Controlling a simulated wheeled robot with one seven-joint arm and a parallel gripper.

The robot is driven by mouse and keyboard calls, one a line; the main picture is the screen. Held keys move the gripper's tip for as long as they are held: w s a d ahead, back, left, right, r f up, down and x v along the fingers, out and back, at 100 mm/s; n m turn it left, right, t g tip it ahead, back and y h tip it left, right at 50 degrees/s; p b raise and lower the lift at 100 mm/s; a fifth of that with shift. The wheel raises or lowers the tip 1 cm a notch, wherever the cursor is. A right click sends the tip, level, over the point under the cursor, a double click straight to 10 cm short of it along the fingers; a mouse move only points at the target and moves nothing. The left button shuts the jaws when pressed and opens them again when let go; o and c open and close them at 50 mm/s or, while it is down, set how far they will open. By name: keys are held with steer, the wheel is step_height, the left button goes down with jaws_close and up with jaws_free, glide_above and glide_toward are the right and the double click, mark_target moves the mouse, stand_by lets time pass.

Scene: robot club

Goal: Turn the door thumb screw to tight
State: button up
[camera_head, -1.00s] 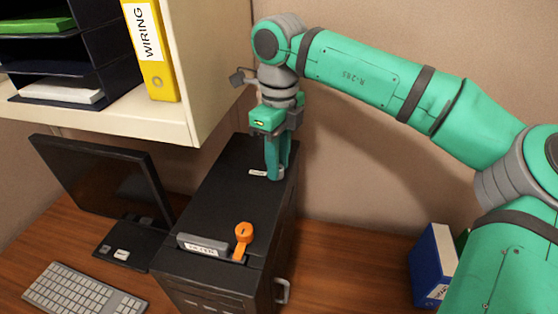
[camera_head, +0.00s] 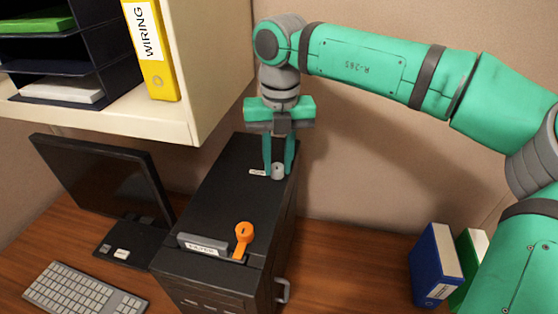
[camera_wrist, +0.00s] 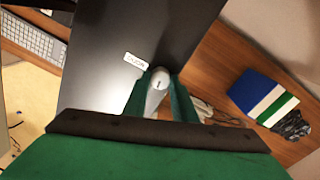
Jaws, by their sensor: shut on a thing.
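The door thumb screw (camera_head: 278,171) is a small grey knob on top of the black cabinet (camera_head: 215,205), near its far right edge. A small white label (camera_head: 258,173) lies beside it. My gripper (camera_head: 279,168) points straight down with its green fingers on either side of the knob, shut on it. In the wrist view the grey knob (camera_wrist: 157,82) shows between the two fingers, with a dark mark on its top. The label also shows there (camera_wrist: 135,61), but its text is too small to read surely.
An orange lever (camera_head: 243,237) and a grey labelled bar (camera_head: 203,244) sit at the cabinet's near end. A cream shelf (camera_head: 205,75) overhangs to the left. A monitor (camera_head: 98,180) stands left; blue (camera_head: 435,265) and green binders stand right.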

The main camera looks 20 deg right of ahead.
steer(key=shift+m, duration=0.9)
steer(key=o, duration=1)
steer(key=shift+o, duration=0.2)
steer(key=shift+r, duration=0.1)
